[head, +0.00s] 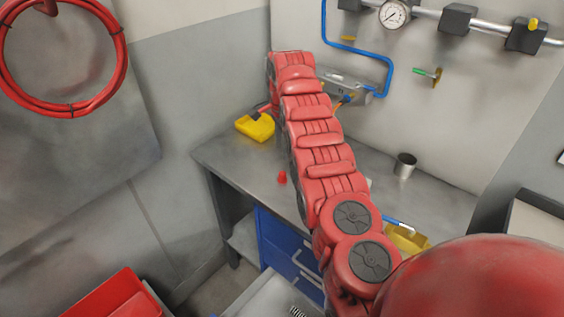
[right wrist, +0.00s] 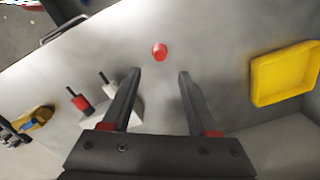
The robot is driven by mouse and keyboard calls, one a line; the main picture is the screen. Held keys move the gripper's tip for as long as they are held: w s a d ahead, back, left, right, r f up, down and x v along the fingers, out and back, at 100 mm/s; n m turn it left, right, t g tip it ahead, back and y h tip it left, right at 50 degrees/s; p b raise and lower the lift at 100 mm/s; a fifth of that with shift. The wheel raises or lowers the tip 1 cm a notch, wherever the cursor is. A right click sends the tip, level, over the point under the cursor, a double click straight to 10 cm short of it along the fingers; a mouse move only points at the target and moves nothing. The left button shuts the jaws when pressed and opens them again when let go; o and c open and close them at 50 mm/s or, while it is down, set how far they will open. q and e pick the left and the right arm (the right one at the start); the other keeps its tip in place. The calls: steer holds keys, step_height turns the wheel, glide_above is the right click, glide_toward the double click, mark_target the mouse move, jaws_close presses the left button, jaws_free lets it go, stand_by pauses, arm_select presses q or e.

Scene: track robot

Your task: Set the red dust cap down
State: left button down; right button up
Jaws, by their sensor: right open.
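The red dust cap (head: 282,177) stands on the grey workbench (head: 235,165), near its front edge, left of my right arm. In the right wrist view the cap (right wrist: 160,51) is a small round red shape on the bare bench top. My right gripper (right wrist: 159,74) is open, its two dark fingers spread apart. The cap shows beyond the fingertips, roughly centred between them, and nothing is held. In the head view my red right arm hides most of the gripper. My left gripper is not in view.
A yellow tray (right wrist: 286,74) lies right of the cap in the wrist view. A pale block (right wrist: 112,113) with red and white handled pieces is at the left. A metal cup (head: 404,166) stands at the back right. The bench around the cap is clear.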

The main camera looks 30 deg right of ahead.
steer(key=shift+s+r, duration=0.1)
steer(key=shift+r, duration=0.85)
steer(key=shift+r, duration=0.1)
